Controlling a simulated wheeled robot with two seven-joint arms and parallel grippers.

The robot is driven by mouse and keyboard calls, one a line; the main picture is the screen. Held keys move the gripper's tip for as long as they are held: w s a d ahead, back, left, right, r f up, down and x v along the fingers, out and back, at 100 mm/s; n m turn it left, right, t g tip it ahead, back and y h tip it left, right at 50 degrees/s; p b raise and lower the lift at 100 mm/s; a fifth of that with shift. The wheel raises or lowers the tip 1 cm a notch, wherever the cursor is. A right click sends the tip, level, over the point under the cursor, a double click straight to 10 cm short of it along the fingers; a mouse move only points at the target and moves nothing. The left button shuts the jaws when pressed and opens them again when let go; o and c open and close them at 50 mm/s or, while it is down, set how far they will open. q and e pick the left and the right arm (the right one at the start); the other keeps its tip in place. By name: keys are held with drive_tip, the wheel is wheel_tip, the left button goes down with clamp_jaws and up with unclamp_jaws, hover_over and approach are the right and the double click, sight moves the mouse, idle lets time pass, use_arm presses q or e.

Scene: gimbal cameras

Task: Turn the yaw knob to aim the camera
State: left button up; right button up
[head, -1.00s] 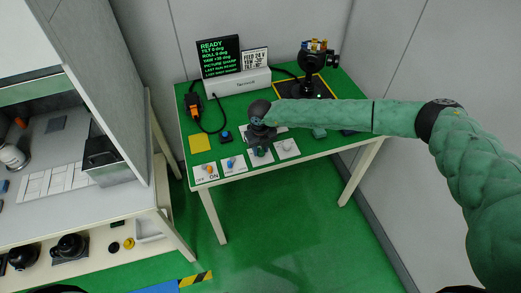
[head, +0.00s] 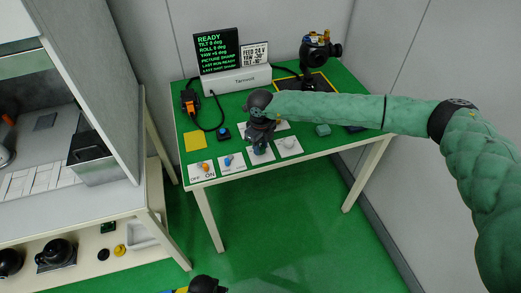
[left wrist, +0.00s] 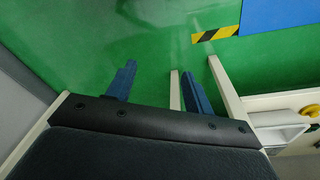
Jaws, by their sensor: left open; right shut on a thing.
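My right gripper (head: 258,148) points down over a white plate (head: 268,157) in the front row of the green table. It is shut on the yaw knob, which the fingers mostly hide. The gimbal camera (head: 318,50) stands at the back right of the table, with its dark lens side toward the right. The screen (head: 216,52) shows READY and a small positive yaw, which seems to be +5 deg. A sign (head: 254,56) beside it reads FEED 24 V, YAW -30°, TILT -10°. My left gripper (left wrist: 158,85) is open and empty above the green floor.
Other plates carry an orange OFF/ON switch (head: 203,167), a blue knob (head: 228,160) and a pale knob (head: 289,144). A yellow pad (head: 195,141) and a green block (head: 323,130) lie nearby. A grey-walled workbench (head: 90,205) stands at the left.

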drive_tip(key=n+b, duration=0.1)
drive_tip(key=b, duration=0.1)
drive_tip(key=shift+f+n+b, duration=0.15)
drive_tip(key=shift+n+b, duration=0.25)
use_arm(q)
wheel_tip(320, 180, up, 24)
drive_tip(key=b, duration=0.3)
use_arm(e)
drive_tip(key=shift+n, duration=0.8)
drive_tip(key=n+b, duration=0.2)
drive_tip(key=b, duration=0.2)
drive_tip(key=shift+n, duration=0.3)
use_arm(q)
drive_tip(key=w+d+f+t+h+b, duration=0.1)
drive_tip(key=w+d+f+t+h, duration=0.1)
drive_tip(key=d+f, duration=0.5)
drive_tip(key=shift+w+d+f+m, duration=0.15)
drive_tip(key=shift+d+m, duration=0.25)
drive_tip(key=shift+d, duration=0.05)
use_arm(e)
drive_tip(key=shift+r+n, duration=0.25)
drive_tip(key=shift+n, duration=0.05)
drive_tip(key=o, duration=1)
drive_tip(key=shift+c, duration=0.2)
use_arm(q)
drive_tip(key=shift+f, duration=0.1)
